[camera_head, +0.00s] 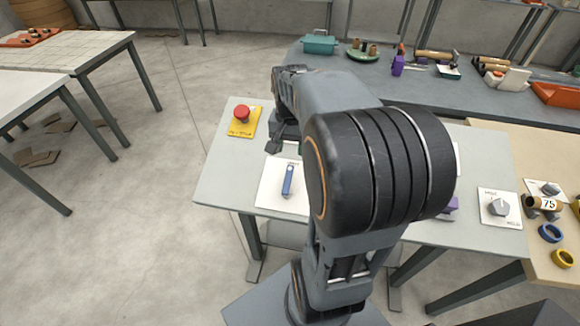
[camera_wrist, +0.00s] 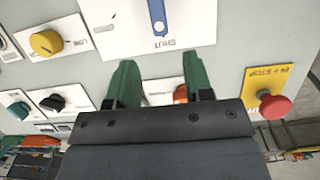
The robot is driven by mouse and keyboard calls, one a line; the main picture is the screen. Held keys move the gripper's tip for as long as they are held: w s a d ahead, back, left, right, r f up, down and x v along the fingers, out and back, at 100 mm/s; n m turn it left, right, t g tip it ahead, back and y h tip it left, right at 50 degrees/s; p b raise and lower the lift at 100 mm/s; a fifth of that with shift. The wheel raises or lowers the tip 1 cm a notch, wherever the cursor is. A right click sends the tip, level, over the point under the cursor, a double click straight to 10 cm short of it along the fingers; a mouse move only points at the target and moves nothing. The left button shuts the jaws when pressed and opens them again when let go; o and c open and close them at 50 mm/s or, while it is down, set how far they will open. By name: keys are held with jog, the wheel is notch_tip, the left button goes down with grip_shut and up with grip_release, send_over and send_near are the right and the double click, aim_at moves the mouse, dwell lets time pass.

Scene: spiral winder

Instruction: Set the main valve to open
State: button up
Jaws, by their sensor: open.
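The main valve is a blue lever (camera_head: 287,180) on a white plate (camera_head: 268,196) near the table's front left. In the wrist view the blue lever (camera_wrist: 157,12) is cut off by the top edge. Its visible end lies close to the printed word SHUT, in line with it. My gripper (camera_wrist: 161,75) has two green fingers, apart and empty, below the valve plate in that picture and not on the lever. In the head view my arm hides much of the gripper.
A red stop button (camera_head: 241,113) on a yellow plate sits at the table's back left, also in the wrist view (camera_wrist: 273,106). A yellow knob (camera_wrist: 46,42), a black knob (camera_wrist: 52,103) and an orange part (camera_wrist: 180,94) are nearby. A grey knob (camera_head: 498,207) is at right.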

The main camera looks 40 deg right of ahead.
aim_at(290, 166)
notch_tip(290, 166, down, 8)
jog(key=shift+f, duration=0.15)
dwell(0.3)
jog(key=shift+c, duration=0.4)
grip_shut()
